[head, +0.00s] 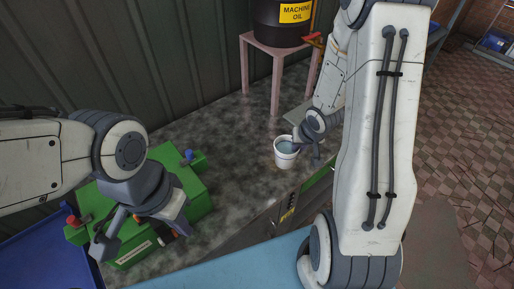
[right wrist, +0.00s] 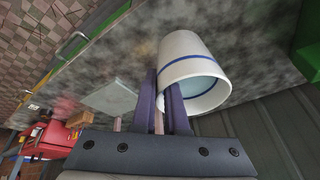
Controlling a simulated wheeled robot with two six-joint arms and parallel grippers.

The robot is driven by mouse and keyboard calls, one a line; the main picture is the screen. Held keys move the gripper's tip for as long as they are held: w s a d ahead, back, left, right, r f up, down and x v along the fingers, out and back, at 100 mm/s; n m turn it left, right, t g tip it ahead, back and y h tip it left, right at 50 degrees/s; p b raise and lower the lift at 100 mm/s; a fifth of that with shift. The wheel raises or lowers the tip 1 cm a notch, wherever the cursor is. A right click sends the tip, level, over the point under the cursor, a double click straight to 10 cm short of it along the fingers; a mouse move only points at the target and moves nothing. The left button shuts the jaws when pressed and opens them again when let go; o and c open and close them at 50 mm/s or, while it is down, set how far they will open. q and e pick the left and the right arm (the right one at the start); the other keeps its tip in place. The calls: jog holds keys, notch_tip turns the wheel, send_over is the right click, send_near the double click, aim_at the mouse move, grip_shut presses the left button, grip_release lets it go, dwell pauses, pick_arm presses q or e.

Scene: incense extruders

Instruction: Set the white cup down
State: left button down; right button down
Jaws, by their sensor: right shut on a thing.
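The white cup (head: 286,153) is upright at the front edge of the dark mottled counter, with bluish contents showing inside. My right gripper (head: 302,143) is shut on the cup's side wall at the rim; the fingers (right wrist: 164,108) show close together there. Whether the cup's base touches the counter cannot be told. My left gripper (head: 142,232) is over the green machine with its fingers spread apart, and nothing is seen held.
The green machine (head: 195,190) with red and blue knobs stands at the left. A pink stand (head: 262,48) holds a black machine oil drum (head: 272,22) behind the cup. A grey plate (right wrist: 112,98) lies near the cup. The counter (head: 225,135) is clear left of the cup.

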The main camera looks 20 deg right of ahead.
jog(key=w+a+f+b, duration=0.1)
jog(key=w+a+f, duration=0.1)
jog(key=f, duration=0.1)
jog(key=w+a+f+b, duration=0.2)
jog(key=w+a+f, duration=0.1)
jog(key=f, duration=0.1)
jog(key=w+a+f+b, duration=0.2)
jog(key=f, duration=0.1)
jog(key=shift+w+a+f, duration=0.25)
jog(key=shift+w+f, duration=0.1)
jog(key=shift+w, duration=0.05)
jog(key=shift+f+b, duration=0.15)
jog(key=shift+b, duration=0.2)
jog(key=c, duration=0.9)
grip_release()
jog(key=shift+c, duration=0.2)
